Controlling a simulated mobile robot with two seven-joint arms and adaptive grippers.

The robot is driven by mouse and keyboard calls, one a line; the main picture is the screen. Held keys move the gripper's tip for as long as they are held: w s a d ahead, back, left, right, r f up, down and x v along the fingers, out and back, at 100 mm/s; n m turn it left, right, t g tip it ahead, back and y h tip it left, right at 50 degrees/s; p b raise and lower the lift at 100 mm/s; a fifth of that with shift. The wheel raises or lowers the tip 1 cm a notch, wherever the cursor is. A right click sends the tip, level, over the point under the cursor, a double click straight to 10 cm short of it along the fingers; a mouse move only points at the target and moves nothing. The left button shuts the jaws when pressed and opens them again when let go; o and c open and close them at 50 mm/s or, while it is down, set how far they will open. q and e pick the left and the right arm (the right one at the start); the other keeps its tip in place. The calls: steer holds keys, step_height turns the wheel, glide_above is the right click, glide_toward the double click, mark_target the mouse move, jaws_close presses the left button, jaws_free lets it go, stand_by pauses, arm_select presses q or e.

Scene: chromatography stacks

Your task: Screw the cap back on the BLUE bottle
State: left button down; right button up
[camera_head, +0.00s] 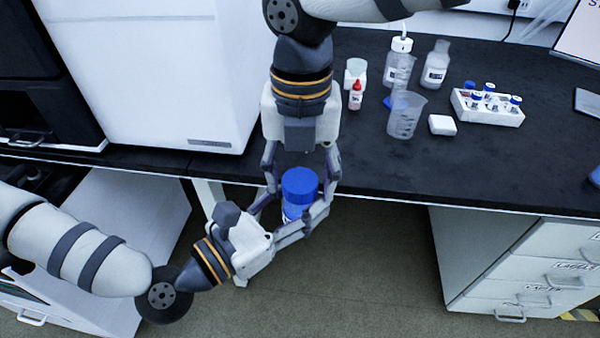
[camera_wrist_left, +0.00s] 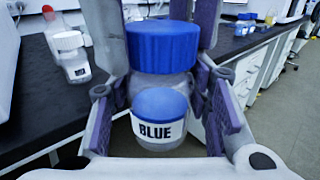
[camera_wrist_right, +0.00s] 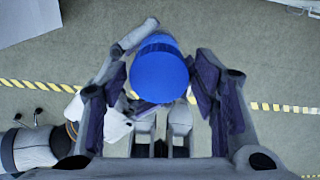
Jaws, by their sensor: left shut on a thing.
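The blue bottle (camera_wrist_left: 148,132), clear with a label reading BLUE, is held upright off the floor in front of the bench. My left gripper (camera_head: 298,222) is shut on its body from the lower left. A ribbed blue cap (camera_head: 300,182) sits at the bottle's top; it also shows in the left wrist view (camera_wrist_left: 162,48) and from above in the right wrist view (camera_wrist_right: 160,70). Whether the cap is threaded on cannot be seen. My right gripper (camera_head: 300,178) reaches down from above, its fingers spread on either side of the cap. It looks open, with a small gap at the right finger.
A white instrument (camera_head: 180,80) stands at the left. Drawers (camera_head: 530,270) stand below right; the floor between is clear.

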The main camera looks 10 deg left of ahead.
steer(key=shift+r, duration=0.1)
step_height(320, 180, up, 4)
steer(key=shift+r, duration=0.55)
steer(key=shift+c, duration=0.4)
step_height(320, 180, up, 3)
steer(key=shift+s+f+m, duration=0.1)
steer(key=shift+m, duration=0.5)
steer(key=shift+f, duration=0.15)
step_height(320, 180, down, 8)
steer(key=shift+r, duration=0.1)
steer(key=shift+c, duration=0.5)
